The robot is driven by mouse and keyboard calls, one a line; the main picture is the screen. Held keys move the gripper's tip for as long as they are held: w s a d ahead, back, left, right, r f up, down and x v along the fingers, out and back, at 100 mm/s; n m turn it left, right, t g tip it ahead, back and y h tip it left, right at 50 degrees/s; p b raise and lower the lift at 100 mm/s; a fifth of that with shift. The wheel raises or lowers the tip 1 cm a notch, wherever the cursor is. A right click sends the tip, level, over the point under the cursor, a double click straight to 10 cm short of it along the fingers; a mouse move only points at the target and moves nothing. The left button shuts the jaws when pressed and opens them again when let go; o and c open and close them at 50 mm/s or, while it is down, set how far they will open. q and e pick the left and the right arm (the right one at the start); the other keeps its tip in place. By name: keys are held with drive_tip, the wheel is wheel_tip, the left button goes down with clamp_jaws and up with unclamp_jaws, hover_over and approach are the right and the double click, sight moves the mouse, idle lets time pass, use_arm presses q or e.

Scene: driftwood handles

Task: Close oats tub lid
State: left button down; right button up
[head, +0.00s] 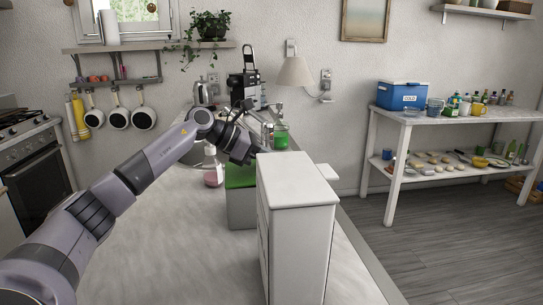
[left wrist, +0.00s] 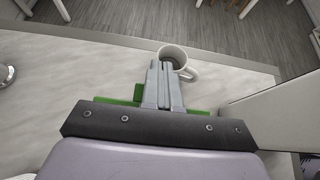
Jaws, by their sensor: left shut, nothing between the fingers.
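Green edges (left wrist: 122,101) show beneath my gripper in the left wrist view. My left gripper (head: 246,158) is above and behind the tub in the head view, its fingers partly hidden. In the left wrist view the fingers (left wrist: 164,66) are together and empty, with a white mug (left wrist: 175,56) just beyond their tips. My right gripper is not in view.
The tall white cabinet (head: 297,195) stands close on the right of the tub. A pink jar (head: 213,172) and a green jar (head: 281,138) stand farther back. The counter (head: 190,250) in front is clear. A side table (head: 450,120) stands at the right.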

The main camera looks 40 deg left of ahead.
use_arm(q)
drive_tip(key=shift+f, duration=0.1)
idle(0.6)
drive_tip(key=shift+s+a+b, duration=0.45)
drive_tip(key=shift+s+b, duration=0.1)
drive_tip(key=shift+s, duration=0.05)
wheel_tip(320, 180, up, 5)
drive_tip(key=p, duration=0.3)
drive_tip(key=shift+w, duration=0.1)
wheel_tip(320, 180, up, 9)
drive_tip(key=p, duration=0.1)
